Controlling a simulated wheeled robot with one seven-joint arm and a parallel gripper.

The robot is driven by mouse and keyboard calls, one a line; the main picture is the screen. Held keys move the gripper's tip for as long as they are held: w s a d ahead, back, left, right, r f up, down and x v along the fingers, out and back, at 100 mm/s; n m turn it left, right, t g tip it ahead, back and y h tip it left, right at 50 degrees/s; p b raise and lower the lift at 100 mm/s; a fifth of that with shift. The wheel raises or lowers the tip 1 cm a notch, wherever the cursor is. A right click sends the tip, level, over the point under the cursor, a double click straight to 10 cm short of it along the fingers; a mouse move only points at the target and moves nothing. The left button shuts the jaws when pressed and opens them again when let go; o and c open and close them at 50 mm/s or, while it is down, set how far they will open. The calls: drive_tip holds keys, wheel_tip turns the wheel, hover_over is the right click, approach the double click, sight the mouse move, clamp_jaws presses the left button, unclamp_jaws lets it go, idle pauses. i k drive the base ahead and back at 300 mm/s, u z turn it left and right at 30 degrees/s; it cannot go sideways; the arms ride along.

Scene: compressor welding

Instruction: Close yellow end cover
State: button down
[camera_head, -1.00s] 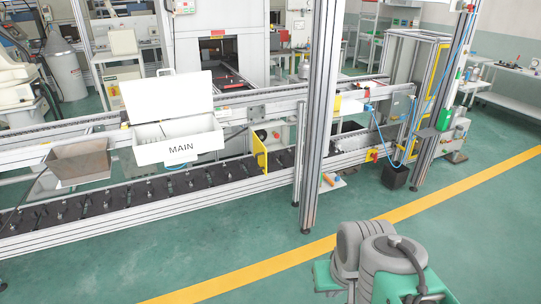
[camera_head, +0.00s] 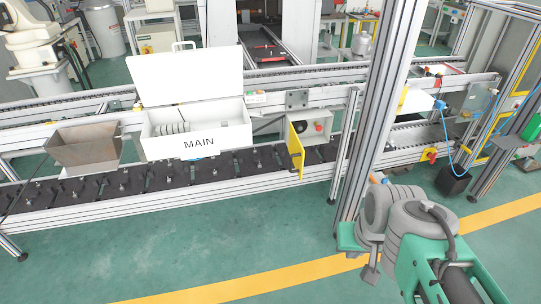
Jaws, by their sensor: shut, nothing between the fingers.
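The yellow end cover (camera_head: 296,150) is a thin upright yellow plate at the left edge of a light grey box (camera_head: 320,142) with a red button. It stands swung open, out towards the front of the conveyor, so the box's front shows beside it. Grey and green parts of my folded arm fill the lower right, well apart from the cover. I cannot make out my gripper's fingertips in this view. Nothing touches the cover.
A white MAIN box (camera_head: 197,143) with its lid up stands left of the cover, beside a metal bin (camera_head: 84,146). A thick aluminium post (camera_head: 374,110) rises to the right. The green floor (camera_head: 220,240) in front is clear apart from a yellow line (camera_head: 225,284).

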sight(296, 150)
drive_tip(key=u, duration=0.6)
drive_tip(key=i, duration=0.85)
drive_tip(key=u, duration=1.35)
drive_tip(key=i, duration=0.35)
drive_tip(key=u, duration=0.15)
